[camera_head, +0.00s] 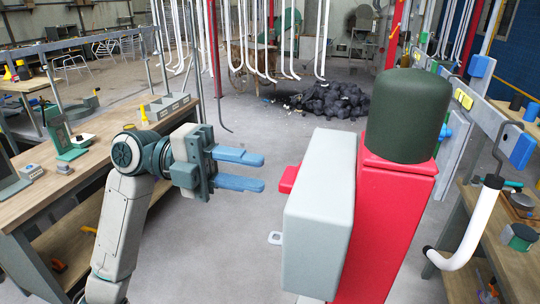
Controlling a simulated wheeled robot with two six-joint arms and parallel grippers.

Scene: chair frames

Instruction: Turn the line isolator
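A grey box (322,220) is fixed to a thick red post (395,215) with a dark green domed top (409,115). A red handle (288,179) sticks out from the box's left side; it appears to be the line isolator's handle. The box's far face and the handle's root are hidden. My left gripper (262,172) has two blue fingers, one above the other, pointing right at the handle. The fingers are apart with nothing between them, and a small gap shows between their tips and the handle. My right gripper is not in view.
A wooden workbench (45,205) with tools stands at the left, under my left arm. A white tube on a hook (468,228) hangs at the right.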

